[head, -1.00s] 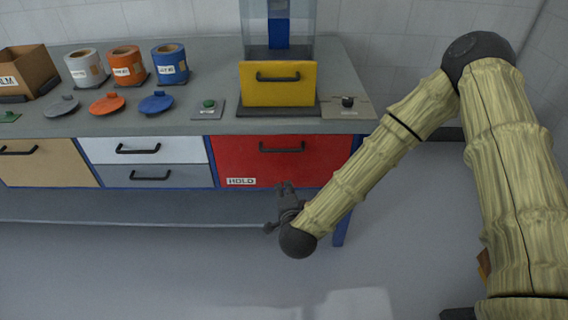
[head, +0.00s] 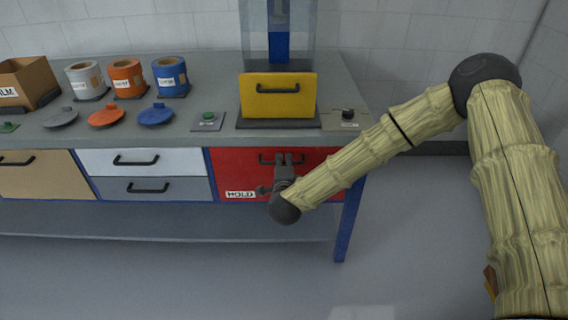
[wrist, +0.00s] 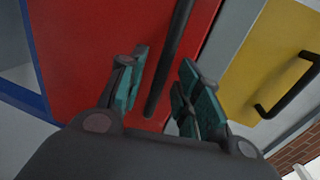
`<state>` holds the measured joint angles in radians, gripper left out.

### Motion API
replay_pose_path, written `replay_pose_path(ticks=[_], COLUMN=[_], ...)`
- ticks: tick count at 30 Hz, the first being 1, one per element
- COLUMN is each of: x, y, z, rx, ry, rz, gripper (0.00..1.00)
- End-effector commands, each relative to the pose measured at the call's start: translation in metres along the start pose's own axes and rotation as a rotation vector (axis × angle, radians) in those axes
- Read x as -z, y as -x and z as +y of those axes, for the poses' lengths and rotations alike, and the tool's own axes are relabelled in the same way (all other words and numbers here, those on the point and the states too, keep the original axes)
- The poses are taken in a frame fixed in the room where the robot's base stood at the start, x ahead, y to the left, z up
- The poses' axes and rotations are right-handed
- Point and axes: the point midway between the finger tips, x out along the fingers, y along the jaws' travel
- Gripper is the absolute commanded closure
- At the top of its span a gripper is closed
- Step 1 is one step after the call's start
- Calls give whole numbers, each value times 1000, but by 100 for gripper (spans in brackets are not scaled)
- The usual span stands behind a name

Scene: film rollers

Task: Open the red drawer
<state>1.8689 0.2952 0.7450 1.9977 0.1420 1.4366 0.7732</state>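The red drawer (head: 232,165) is in the bench front below the yellow drawer, flush with its neighbours, with a "HOLD" label at its lower left. Its black bar handle (head: 298,157) is partly hidden behind my gripper (head: 288,158) in the head view. In the wrist view the red drawer front (wrist: 85,50) fills the left and middle, and the black handle (wrist: 168,60) runs between the two fingers of my gripper (wrist: 158,88). The fingers are apart, with gaps on both sides of the handle. I cannot tell how deep the handle sits between them.
The yellow drawer (head: 278,97) stands on the bench top above. To the left are a white drawer (head: 143,161), a grey drawer (head: 155,188) and a tan drawer (head: 45,174). A green button box (head: 208,121) and a knob box (head: 346,120) flank the yellow drawer. The floor in front is clear.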

Motion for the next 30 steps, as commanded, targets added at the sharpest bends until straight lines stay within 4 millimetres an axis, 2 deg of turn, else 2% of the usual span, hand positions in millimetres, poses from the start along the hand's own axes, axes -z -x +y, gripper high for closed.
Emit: replay_pose_path(ticks=[6, 15, 21, 30], x=[0, 0, 0, 0], y=[-13, -15, -14, -14], z=[0, 0, 0, 0], rx=[0, 0, 0, 0], ry=[0, 1, 1, 1], rz=[0, 0, 0, 0], gripper=[66, 66, 100, 100])
